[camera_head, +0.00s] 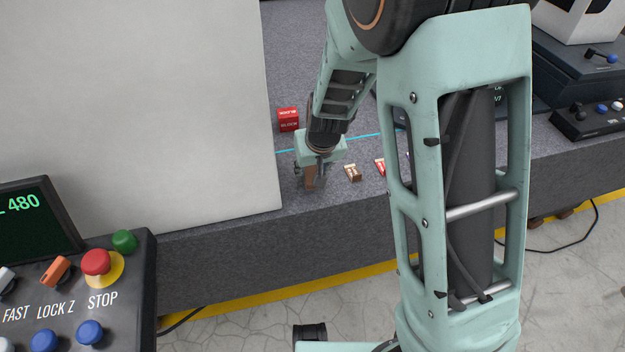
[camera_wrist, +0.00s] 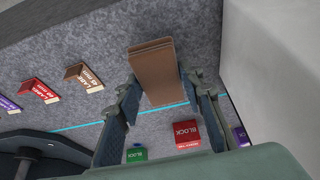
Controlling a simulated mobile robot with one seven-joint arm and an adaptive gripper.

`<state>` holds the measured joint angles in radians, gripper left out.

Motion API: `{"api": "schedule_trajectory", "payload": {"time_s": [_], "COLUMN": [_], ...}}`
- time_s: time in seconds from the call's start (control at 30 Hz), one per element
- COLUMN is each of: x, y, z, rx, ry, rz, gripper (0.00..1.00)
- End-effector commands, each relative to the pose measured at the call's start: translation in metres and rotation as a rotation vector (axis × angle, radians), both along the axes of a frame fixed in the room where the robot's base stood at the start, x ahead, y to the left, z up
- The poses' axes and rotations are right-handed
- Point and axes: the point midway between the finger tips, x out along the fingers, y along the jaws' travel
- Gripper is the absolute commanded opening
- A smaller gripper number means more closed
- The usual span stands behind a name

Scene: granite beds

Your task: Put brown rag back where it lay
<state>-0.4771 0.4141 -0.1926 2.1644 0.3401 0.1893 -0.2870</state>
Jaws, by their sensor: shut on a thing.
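The brown rag (camera_wrist: 157,68) is a folded, flat-sided strip held between the fingers of my gripper (camera_wrist: 162,86) in the wrist view. In the head view the rag (camera_head: 310,180) sits under my gripper (camera_head: 309,168), near the front edge of the granite bed and close to the pale panel's right edge. My gripper points down and is shut on the rag. I cannot tell whether the rag's lower end touches the bed.
The grey granite bed (camera_head: 300,38) carries a cyan line, a red block (camera_head: 288,119), a brown label (camera_head: 352,173) and a red label (camera_head: 379,167). Green (camera_wrist: 137,154) and purple (camera_wrist: 241,136) blocks show in the wrist view. A large pale panel (camera_head: 140,100) stands at left.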

Motion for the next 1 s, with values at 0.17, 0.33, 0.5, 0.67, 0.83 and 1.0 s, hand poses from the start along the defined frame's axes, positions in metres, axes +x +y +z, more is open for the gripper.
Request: {"api": "schedule_trajectory", "payload": {"time_s": [0.17, 0.33, 0.5, 0.67, 0.83, 1.0], "x": [0.000, 0.001, 0.000, 0.000, 0.000, -0.001], "y": [0.000, 0.000, 0.000, 0.000, -0.001, -0.001], "z": [-0.028, -0.033, -0.031, -0.036, -0.042, -0.043], "rx": [0.000, 0.001, 0.000, 0.000, -0.001, -0.002], "ry": [0.001, 0.000, 0.000, 0.001, 0.002, 0.005], "rz": [-0.001, -0.002, -0.001, -0.001, 0.000, 0.000], "gripper": [0.16, 0.16, 0.16, 0.16, 0.16, 0.51]}}
